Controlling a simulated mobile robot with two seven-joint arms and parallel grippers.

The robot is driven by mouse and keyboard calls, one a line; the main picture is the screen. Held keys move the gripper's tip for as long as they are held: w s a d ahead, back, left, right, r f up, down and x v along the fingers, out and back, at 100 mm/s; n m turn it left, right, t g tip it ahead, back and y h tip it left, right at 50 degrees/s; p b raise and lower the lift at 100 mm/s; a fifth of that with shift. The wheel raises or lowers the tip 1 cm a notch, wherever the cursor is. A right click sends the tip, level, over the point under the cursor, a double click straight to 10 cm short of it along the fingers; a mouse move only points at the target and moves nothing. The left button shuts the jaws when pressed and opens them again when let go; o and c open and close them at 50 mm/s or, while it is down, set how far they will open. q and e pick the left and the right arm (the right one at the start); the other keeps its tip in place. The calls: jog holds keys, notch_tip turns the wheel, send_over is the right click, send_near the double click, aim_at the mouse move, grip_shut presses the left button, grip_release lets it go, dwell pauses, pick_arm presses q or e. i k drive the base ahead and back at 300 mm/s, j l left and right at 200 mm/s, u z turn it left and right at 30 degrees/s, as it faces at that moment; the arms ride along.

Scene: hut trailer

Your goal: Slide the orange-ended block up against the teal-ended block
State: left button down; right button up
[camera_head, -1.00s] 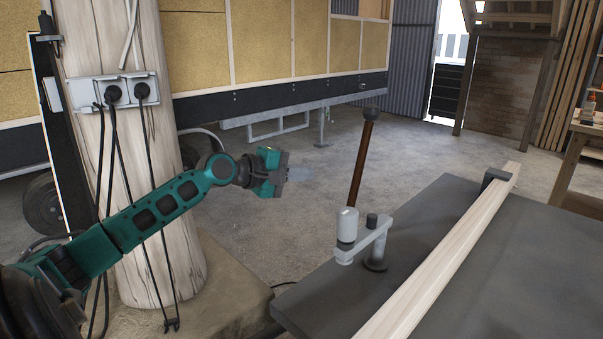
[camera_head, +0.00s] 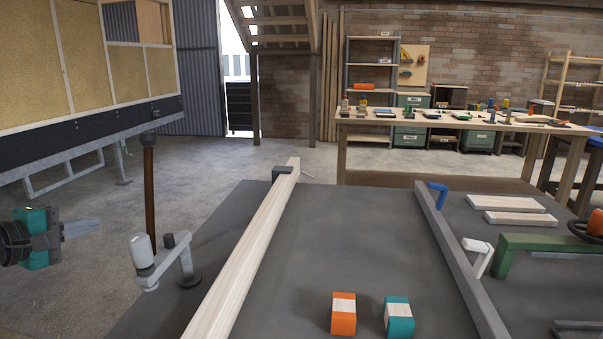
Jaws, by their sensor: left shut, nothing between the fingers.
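The orange-ended block (camera_head: 343,315) lies on the dark grey tabletop (camera_head: 320,240) near the bottom of the head view. The teal-ended block (camera_head: 399,318) lies just to its right, with a narrow gap between them. Both have pale wood middles on top. My left gripper (camera_head: 80,229) is at the far left of the view, off the table's left side and well away from both blocks. It is shut and empty. My right gripper is not in view.
A long pale wooden beam (camera_head: 243,262) runs along the table left of the blocks. A grey rail (camera_head: 455,255) runs along their right. Tabletop beyond the blocks is clear.

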aim_at(344, 320)
jog(key=k+l, duration=1)
jog(key=l, duration=0.2)
